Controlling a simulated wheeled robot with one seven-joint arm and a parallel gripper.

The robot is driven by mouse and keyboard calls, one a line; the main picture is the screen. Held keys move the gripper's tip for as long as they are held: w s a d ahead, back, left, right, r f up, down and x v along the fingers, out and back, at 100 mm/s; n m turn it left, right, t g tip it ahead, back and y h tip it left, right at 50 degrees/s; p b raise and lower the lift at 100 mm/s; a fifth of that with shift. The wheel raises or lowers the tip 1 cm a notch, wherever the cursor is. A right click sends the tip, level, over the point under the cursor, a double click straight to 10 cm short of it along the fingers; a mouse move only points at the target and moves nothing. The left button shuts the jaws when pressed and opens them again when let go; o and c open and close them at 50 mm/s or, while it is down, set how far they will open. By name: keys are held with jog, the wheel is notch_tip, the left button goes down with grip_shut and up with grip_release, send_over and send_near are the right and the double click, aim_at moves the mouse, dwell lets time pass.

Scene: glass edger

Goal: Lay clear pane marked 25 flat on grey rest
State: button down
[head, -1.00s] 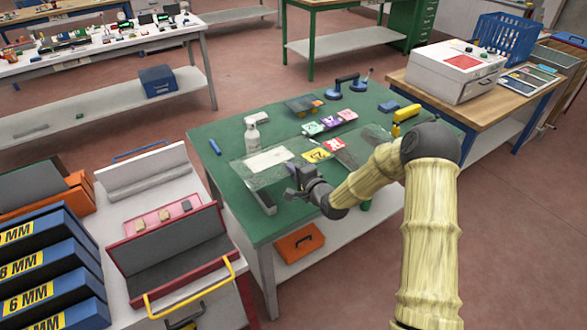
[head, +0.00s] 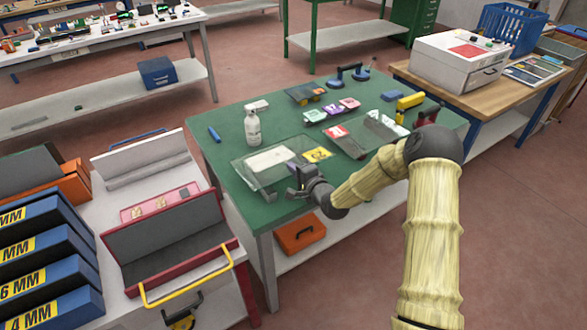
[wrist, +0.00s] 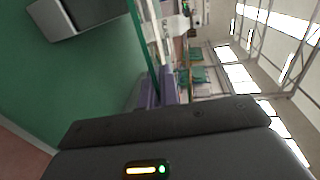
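A clear pane (head: 242,172) with a yellow number label (head: 318,154) and a pale patch shows over the near left part of the green table in the head view; its number is too small to read surely. My gripper (head: 303,176) is at its near right edge. In the wrist view the purple fingertips (wrist: 160,92) close on the pane's thin green edge (wrist: 143,40). A grey block (wrist: 80,14), seemingly the grey rest, stands on the table at the top left there. It shows partly under the pane in the head view (head: 268,191). The gap between them is unclear.
A white bottle (head: 252,126) stands just behind the pane. A pane with a red label (head: 337,131) lies to the right, near my arm. Coloured cards (head: 332,109), a suction lifter (head: 348,77) and a yellow tool (head: 408,103) are farther back.

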jog(key=shift+f+b, duration=0.35)
jog(key=shift+f, duration=0.3)
jog(key=shift+f+b, duration=0.4)
jog(key=shift+f, duration=0.15)
dwell(0.6)
jog(key=c, duration=1.6)
grip_release()
jog(key=shift+o, duration=0.2)
jog(key=shift+f, duration=0.1)
jog(key=shift+s+d, duration=0.1)
jog(key=b+v, duration=0.1)
jog(key=v, duration=1.6)
jog(key=shift+s, duration=0.15)
